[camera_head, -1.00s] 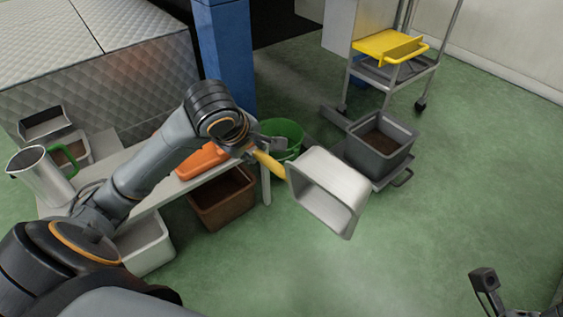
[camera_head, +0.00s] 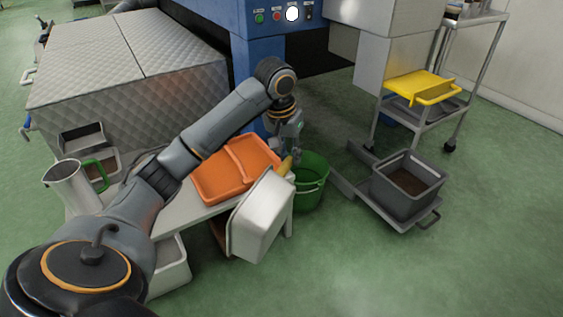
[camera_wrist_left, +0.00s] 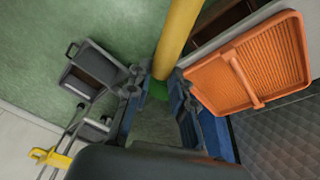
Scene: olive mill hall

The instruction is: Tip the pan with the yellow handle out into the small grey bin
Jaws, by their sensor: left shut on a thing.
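The pan (camera_head: 264,222) is pale metal, box-shaped, with a yellow handle (camera_head: 288,163). My left gripper (camera_head: 294,150) is shut on that handle and holds the pan in the air, tilted, by the bench's right end. I see the pan's outside; its inside is hidden. In the left wrist view the yellow handle (camera_wrist_left: 178,35) runs up from between the fingers (camera_wrist_left: 160,85). The small grey bin (camera_head: 404,201) stands on a low trolley to the right, apart from the pan, with brown matter inside. It also shows in the left wrist view (camera_wrist_left: 72,82). My right gripper is not in view.
A green bucket (camera_head: 312,190) stands just right of the pan. An orange tray (camera_head: 220,176) and a metal jug (camera_head: 70,187) are on the bench. A cart with a yellow tray (camera_head: 420,88) stands behind the bin. Green floor in front of the bin is clear.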

